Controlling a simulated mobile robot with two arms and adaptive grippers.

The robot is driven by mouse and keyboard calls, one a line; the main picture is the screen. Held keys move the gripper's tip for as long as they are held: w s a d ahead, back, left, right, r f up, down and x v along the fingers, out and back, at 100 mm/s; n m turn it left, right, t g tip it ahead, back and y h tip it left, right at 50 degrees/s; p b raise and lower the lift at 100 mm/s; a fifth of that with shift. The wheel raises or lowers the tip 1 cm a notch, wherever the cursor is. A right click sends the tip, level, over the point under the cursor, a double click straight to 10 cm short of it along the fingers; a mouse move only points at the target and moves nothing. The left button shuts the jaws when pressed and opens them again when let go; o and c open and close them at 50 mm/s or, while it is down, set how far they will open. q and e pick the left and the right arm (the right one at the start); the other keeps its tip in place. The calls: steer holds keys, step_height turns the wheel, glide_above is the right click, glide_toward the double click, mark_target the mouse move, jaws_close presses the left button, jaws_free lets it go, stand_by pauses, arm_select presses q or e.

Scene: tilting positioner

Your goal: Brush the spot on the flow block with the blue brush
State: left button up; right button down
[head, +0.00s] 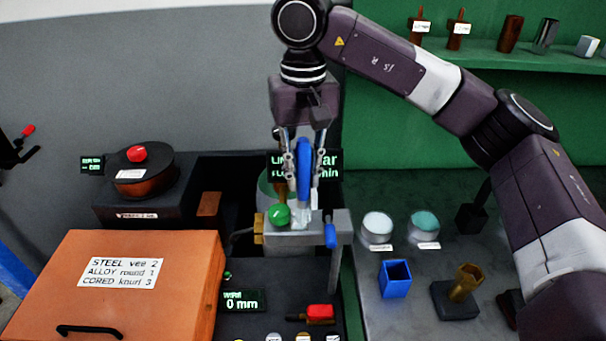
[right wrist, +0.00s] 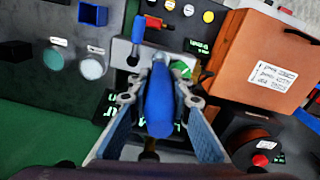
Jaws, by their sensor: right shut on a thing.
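My right gripper (head: 303,180) points down and is shut on the blue brush (head: 304,160); its blue handle also shows between the fingers in the right wrist view (right wrist: 160,105). The brush's pale lower end is right at the top of the grey flow block (head: 285,238); I cannot tell whether it touches. The block has a brass fitting on its left, a green knob (head: 279,214) on top and a blue lever (head: 330,236) on its right. The spot cannot be made out; the brush and fingers cover part of the block. My left gripper is not in view.
An orange case (head: 180,285) stands at front left, with a dark reel (head: 145,172) behind it. To the right are two labelled jars, a blue square cup (head: 396,279) and a brass hex piece (head: 465,283) on a black base. A green shelf (head: 480,60) is at the back.

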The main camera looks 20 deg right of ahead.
mark_target(303, 139)
steer(key=shift+r+p, duration=1.3)
steer(key=shift+r, duration=0.9)
